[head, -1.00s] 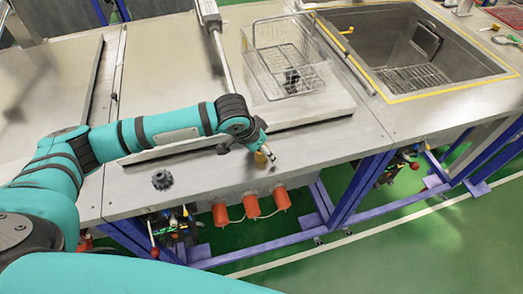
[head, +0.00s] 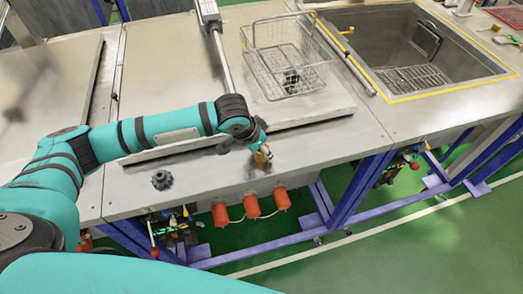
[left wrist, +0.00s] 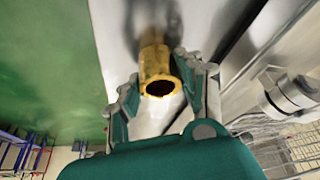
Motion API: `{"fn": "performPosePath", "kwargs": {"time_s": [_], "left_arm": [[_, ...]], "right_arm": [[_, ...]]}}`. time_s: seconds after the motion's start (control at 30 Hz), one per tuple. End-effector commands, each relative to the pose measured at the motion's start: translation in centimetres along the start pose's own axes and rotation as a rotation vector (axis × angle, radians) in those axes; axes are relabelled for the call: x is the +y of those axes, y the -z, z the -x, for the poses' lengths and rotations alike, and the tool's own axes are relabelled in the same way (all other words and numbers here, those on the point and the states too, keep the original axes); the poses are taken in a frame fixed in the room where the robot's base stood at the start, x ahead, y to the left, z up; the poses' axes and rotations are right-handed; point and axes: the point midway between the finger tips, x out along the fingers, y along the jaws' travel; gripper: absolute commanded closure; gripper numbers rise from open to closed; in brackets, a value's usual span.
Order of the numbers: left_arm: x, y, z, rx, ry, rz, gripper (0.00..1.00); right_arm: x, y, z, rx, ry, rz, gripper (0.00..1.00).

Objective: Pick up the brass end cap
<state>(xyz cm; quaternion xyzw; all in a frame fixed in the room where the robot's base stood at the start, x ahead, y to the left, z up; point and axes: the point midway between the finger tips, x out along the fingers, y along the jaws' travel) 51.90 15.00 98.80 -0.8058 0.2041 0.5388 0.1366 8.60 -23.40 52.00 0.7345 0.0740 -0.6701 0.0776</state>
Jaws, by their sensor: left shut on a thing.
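The brass end cap (left wrist: 157,68) is a gold-coloured hollow cylinder with a dark round opening. It shows in the left wrist view between the two fingers of my left gripper (left wrist: 155,85), which is shut on it. In the head view my left gripper (head: 263,152) is at the front edge of the steel bench top (head: 318,140), and the cap (head: 260,158) is a small yellow patch there, partly hidden by the gripper. I cannot tell whether the cap touches the bench. My right gripper is not in view.
A dark knobbed part (head: 162,180) lies on the bench to the left. A wire basket (head: 290,62) holding a dark part stands behind, beside the open sink tank (head: 410,50). Orange cylinders (head: 252,206) hang below the front edge. A rod crosses the bench behind my arm.

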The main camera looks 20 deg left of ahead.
Motion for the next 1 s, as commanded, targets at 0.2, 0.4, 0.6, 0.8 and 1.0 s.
{"fn": "performPosePath", "kwargs": {"time_s": [0.2,0.4,0.6,0.8,1.0], "left_arm": [[0.0,0.5,0.9,0.005,-0.001,-0.001,1.00],[0.0,1.5,3.2,0.007,0.001,-0.001,1.00],[3.5,-1.4,4.5,0.004,-0.005,-0.006,1.00],[7.6,-4.6,6.5,0.004,-0.006,-0.005,1.00],[10.4,-6.8,8.0,0.004,-0.003,-0.003,1.00]], "right_arm": [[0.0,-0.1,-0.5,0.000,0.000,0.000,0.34],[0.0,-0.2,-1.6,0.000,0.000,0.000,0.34],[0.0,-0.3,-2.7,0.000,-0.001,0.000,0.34],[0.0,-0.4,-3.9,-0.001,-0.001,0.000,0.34],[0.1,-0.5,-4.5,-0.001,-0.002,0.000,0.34]]}}
